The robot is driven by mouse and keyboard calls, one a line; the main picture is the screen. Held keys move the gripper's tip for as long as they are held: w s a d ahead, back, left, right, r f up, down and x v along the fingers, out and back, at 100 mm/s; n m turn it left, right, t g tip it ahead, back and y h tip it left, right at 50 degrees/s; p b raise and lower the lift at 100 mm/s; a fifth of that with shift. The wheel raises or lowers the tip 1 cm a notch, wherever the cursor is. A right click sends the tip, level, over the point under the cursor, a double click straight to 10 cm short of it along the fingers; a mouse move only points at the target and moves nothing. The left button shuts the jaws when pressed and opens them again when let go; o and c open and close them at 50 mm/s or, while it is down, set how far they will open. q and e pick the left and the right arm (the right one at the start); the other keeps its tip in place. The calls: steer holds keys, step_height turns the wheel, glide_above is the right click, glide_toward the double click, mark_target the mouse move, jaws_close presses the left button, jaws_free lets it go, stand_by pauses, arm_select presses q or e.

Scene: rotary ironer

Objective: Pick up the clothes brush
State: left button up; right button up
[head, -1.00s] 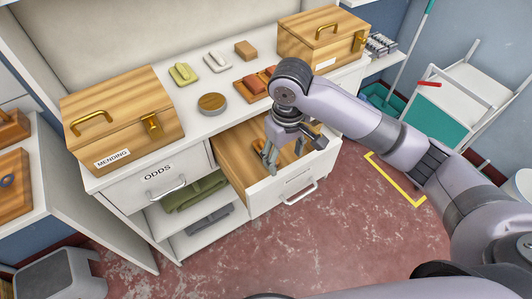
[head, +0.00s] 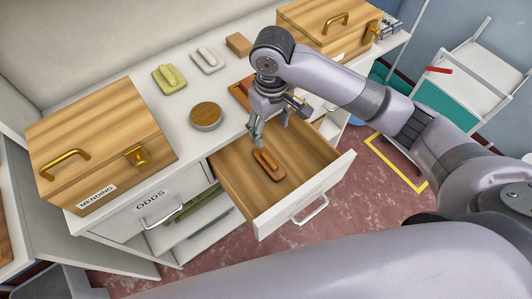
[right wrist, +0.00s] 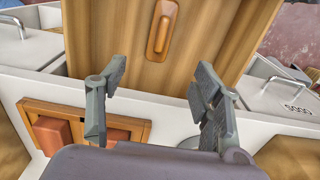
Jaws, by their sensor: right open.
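An orange-brown wooden brush (head: 267,164), apparently the clothes brush, lies inside the open wooden drawer (head: 233,188). Its bristles cannot be made out. In the right wrist view the brush (right wrist: 162,30) lies at the top middle, beyond the fingertips. My right gripper (head: 271,135) is above the back part of the drawer, pointing down. Its two fingers (right wrist: 158,78) are spread wide with nothing between them, and they are apart from the brush. My left gripper is not in view.
The counter holds a wooden MENDING box (head: 100,135), a round wooden-topped tin (head: 206,115), a yellow-green brush-like block (head: 169,79), a pale one (head: 208,59) and another wooden box (head: 325,30). A closed ODDS drawer (head: 155,205) adjoins the open one.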

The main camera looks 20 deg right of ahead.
step_height(320, 180, down, 5)
steer(key=s, duration=0.1)
glide_above(270, 159)
steer(key=f, duration=0.5)
steer(key=shift+s, duration=0.2)
steer(key=shift+f, duration=0.8)
steer(key=f, duration=0.3)
steer(key=shift+w+f, duration=0.2)
steer(key=shift+f, duration=0.6)
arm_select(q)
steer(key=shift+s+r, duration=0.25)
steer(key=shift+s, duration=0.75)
arm_select(e)
steer(key=c, duration=1.3)
